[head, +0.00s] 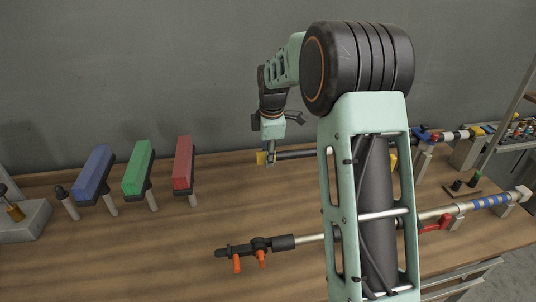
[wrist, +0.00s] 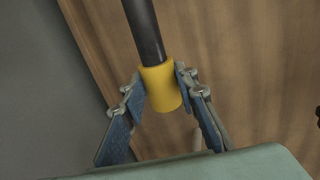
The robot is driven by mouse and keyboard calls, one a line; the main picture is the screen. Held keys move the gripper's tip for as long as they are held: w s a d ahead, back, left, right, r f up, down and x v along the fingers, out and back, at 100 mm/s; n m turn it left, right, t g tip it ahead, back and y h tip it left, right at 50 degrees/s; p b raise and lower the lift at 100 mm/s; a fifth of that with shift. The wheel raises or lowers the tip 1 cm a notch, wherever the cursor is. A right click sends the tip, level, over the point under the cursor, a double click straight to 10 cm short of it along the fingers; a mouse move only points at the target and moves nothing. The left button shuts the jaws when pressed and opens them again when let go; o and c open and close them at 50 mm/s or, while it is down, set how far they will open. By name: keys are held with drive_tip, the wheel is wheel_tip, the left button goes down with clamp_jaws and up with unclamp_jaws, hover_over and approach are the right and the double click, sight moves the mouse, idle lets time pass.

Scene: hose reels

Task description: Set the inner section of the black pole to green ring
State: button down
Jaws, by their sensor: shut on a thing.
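The black pole (head: 296,154) lies level above the back of the table, and its middle passes behind my arm. It also shows in the wrist view (wrist: 143,32), ending in a yellow end piece (wrist: 161,90). My gripper (head: 268,158) is at the pole's left end. In the wrist view my gripper (wrist: 160,82) has one finger on each side of the yellow end piece and is shut on it. Farther right, beyond my arm, coloured bands show near a blue clamp-like part (head: 425,136). I cannot make out a green ring on the pole.
Blue (head: 94,172), green (head: 138,167) and red (head: 183,163) blocks stand on supports at the left. A second pole (head: 307,238) with orange pegs and blue bands (head: 490,201) lies in front. A grey wall is close behind. The table's front left is clear.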

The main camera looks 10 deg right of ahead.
drive_tip(key=a, duration=0.4)
drive_tip(key=shift+a, duration=0.2)
drive_tip(key=c, duration=1.5)
unclamp_jaws()
drive_tip(key=v, duration=1.2)
